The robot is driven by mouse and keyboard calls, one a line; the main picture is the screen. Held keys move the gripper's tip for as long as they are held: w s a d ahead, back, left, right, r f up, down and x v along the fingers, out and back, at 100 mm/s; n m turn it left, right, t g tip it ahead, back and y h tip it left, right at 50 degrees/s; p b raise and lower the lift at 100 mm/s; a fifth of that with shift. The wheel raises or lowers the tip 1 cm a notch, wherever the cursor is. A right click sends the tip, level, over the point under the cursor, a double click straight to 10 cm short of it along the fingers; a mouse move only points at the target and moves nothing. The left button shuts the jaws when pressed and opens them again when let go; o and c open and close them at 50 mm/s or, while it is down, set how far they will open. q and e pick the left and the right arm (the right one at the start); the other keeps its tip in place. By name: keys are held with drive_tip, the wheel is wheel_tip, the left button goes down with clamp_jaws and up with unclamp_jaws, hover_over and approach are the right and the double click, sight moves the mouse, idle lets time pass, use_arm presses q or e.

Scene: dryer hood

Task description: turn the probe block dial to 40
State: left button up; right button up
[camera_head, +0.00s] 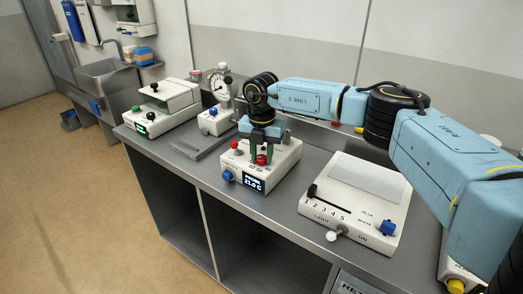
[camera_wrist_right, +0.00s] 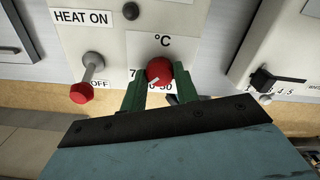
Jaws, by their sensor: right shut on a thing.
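The probe block (camera_head: 283,170) is a white box on the bench, with a lit display (camera_head: 253,182) that seems to read 21.0 C. Its red dial (camera_wrist_right: 159,71) sits under the °C label in the right wrist view, with a white mark at its lower left. My right gripper (camera_head: 259,157) points down with its green fingers on either side of the dial, shut on it. Parts of the number scale are hidden by fingers and dial. A red-tipped lever (camera_wrist_right: 82,92) stands between HEAT ON and OFF, toward OFF. My left gripper is not in view.
A light box (camera_head: 352,201) with a numbered slider stands right of the probe block. A gauge unit (camera_head: 215,118) and a lidded white device (camera_head: 160,108) stand to the left. My right arm reaches across above the light box.

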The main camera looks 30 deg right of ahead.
drive_tip(key=n+p, duration=0.1)
drive_tip(key=n, duration=0.4)
drive_tip(key=shift+r+n, duration=0.1)
drive_tip(key=shift+n, duration=0.3)
drive_tip(key=n, duration=0.2)
drive_tip(key=shift+n+p, duration=0.3)
drive_tip(key=n, duration=0.3)
drive_tip(key=shift+n, duration=0.3)
drive_tip(key=n, duration=0.5)
drive_tip(key=shift+d, duration=0.1)
drive_tip(key=n+b, duration=0.1)
drive_tip(key=n, duration=0.4)
drive_tip(key=shift+n, duration=0.4)
drive_tip(key=o, duration=1)
